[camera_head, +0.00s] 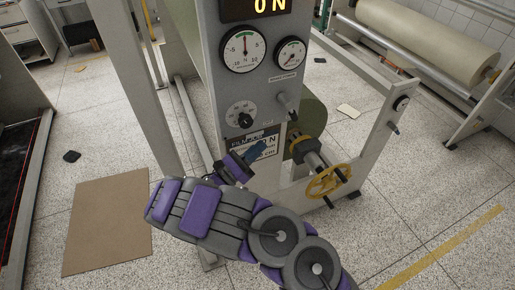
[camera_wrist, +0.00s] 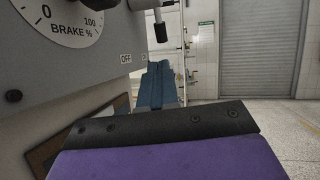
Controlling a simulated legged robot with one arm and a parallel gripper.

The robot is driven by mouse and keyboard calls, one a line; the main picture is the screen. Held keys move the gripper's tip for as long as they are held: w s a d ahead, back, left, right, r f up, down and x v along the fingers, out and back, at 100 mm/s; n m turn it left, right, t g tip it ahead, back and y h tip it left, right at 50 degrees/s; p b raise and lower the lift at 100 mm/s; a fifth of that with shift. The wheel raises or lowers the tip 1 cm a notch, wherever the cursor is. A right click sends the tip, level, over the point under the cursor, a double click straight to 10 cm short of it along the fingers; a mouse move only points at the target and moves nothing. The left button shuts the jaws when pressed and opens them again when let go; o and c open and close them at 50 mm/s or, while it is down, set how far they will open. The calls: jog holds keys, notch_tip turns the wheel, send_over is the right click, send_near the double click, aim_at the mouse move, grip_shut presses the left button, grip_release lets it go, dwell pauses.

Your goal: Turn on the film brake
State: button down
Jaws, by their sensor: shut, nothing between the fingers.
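The grey control panel (camera_head: 222,80) stands in the middle of the head view. Its lit display (camera_head: 268,6) reads ON. A brake dial (camera_head: 240,115) sits low on the panel; in the wrist view the dial (camera_wrist: 60,18) reads BRAKE %. A grey lever (camera_head: 287,104) sticks out to the right of the dial. In the wrist view a dark-tipped lever (camera_wrist: 159,25) points down, above an OFF label (camera_wrist: 126,58). My gripper (camera_head: 258,150) is shut and empty, its blue fingers in front of the lower label plate. The fingers (camera_wrist: 158,85) are below the lever, apparently apart from it.
Two gauges (camera_head: 243,50) (camera_head: 290,52) are above the dial. A yellow handwheel (camera_head: 329,181) sits right of my gripper on the frame. A large film roll (camera_head: 425,38) is at the back right. A brown board (camera_head: 108,222) lies on the floor at left.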

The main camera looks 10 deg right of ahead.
aim_at(289, 109)
jog(key=b+x, duration=0.2)
jog(key=x, duration=0.9)
jog(key=shift+s, duration=0.1)
jog(key=p+x, duration=0.1)
jog(key=p, duration=0.1)
jog(key=shift+d+p, duration=0.35)
jog(key=shift+d, duration=0.1)
